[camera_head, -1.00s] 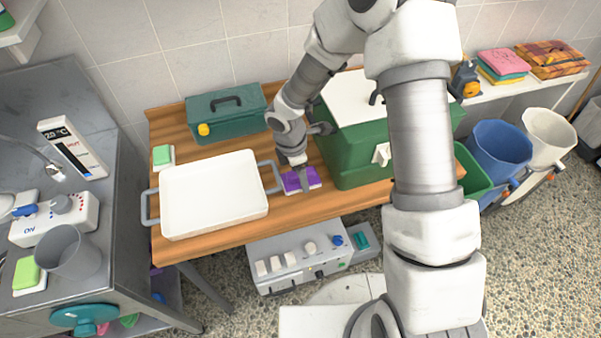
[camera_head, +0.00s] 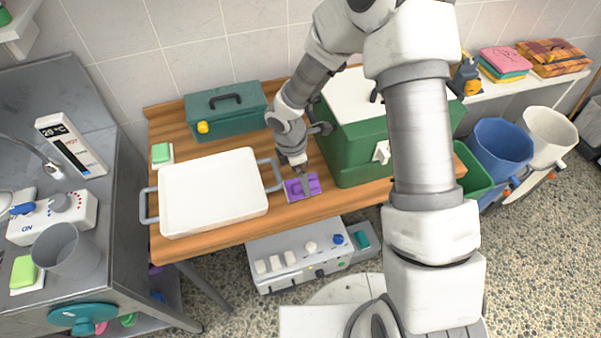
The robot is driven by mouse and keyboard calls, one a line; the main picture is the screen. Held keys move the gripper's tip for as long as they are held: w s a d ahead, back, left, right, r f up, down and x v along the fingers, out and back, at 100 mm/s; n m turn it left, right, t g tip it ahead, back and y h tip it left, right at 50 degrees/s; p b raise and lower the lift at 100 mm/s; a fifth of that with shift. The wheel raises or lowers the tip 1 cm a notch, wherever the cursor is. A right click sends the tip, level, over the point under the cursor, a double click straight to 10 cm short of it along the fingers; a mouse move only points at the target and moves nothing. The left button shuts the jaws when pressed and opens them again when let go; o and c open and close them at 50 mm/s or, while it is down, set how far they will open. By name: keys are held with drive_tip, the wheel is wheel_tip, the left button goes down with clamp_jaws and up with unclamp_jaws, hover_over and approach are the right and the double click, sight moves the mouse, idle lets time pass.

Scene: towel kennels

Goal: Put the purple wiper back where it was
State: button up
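The purple wiper (camera_head: 313,187) lies near the front edge of the wooden table, between the white tray and the green box. A thin pale edge shows under its left side, like a pad. My gripper (camera_head: 304,186) points down over the wiper, with a finger at or just above its middle. The fingers hide part of the wiper. I cannot tell whether they are open, shut on it, or only touching it.
The white tray (camera_head: 213,193) with grey handles stands close on the left. The green box (camera_head: 357,150) with a white lid stands close on the right. A teal toolbox (camera_head: 225,112) and a green sponge (camera_head: 161,153) are behind. The wooden table (camera_head: 232,229) has a narrow free front strip.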

drive_tip(key=shift+r+p, duration=0.35)
drive_tip(key=shift+r, duration=0.25)
wheel_tip(320, 180, up, 12)
drive_tip(key=a, duration=0.2)
drive_tip(key=s+d+r+m+t, duration=0.1)
drive_tip(key=s+d+r+m, duration=0.2)
drive_tip(key=d+r+m, duration=0.3)
drive_tip(key=s+d+r+m+t, duration=0.1)
drive_tip(key=s+d+r+m, duration=0.25)
drive_tip(key=r, duration=0.45)
drive_tip(key=s+d+r+m+t+y, duration=0.1)
drive_tip(key=s+d+r+m, duration=0.1)
drive_tip(key=s+m, duration=0.4)
drive_tip(key=s+d+r+m+t, duration=0.2)
drive_tip(key=s+d+r+m, duration=0.1)
drive_tip(key=s+r+m, duration=0.2)
drive_tip(key=shift+s+r+m+y, duration=0.25)
drive_tip(key=shift+s+m+y, duration=0.15)
drive_tip(key=shift+s, duration=0.15)
